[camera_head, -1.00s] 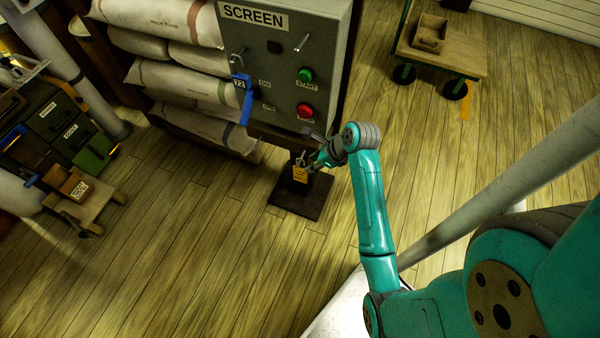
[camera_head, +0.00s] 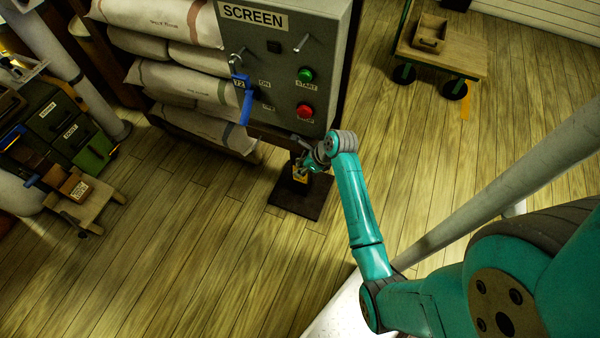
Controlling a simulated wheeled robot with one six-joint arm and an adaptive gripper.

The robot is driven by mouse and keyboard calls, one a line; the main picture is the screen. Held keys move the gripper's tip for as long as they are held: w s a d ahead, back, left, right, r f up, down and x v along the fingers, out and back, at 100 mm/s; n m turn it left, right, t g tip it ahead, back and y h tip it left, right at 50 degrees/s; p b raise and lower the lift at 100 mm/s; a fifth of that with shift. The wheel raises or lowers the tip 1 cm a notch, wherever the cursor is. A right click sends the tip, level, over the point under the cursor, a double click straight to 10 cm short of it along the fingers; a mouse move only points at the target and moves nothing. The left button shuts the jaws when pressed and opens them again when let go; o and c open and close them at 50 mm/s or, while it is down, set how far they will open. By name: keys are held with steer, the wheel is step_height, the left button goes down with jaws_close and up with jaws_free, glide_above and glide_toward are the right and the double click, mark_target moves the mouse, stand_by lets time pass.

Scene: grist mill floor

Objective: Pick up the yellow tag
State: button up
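The yellow tag (camera_head: 300,177) hangs low below the grey SCREEN control box (camera_head: 284,65), in front of the dark post. It is small in this view and partly covered by my gripper. My gripper (camera_head: 305,172) is at the tag, at the end of my teal arm. The fingers are small and dark here. I cannot tell whether they are open or shut, or whether they touch the tag.
A wheeled cart (camera_head: 450,58) stands at the upper right. The plank floor at lower left is clear.

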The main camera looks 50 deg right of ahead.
steer(key=shift+w+a+f, duration=0.1)
steer(key=shift+w+f, duration=0.2)
steer(key=shift+f, duration=0.2)
jaws_close()
steer(key=shift+r, duration=0.15)
